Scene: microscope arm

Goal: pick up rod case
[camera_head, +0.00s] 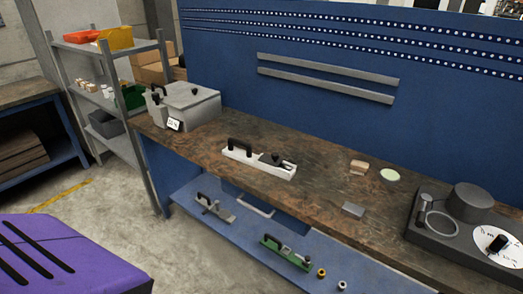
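No object is plainly marked as the rod case, and I cannot tell which one it is. A long white piece with a black handle (258,161) lies near the middle of the wooden workbench (315,190). A grey lidded box (195,108) with dark handles and a small white label stands at the bench's left end. On the blue lower shelf (237,230) lie a grey handled piece (214,208) and a green handled piece (286,254). Neither of my grippers is in view.
A wooden block (359,167), a pale green disc (390,175) and a small grey block (353,210) lie right of centre. A dark grey device (460,230) fills the bench's right end. A metal rack (110,90) stands left. Bare floor (120,215) lies in front.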

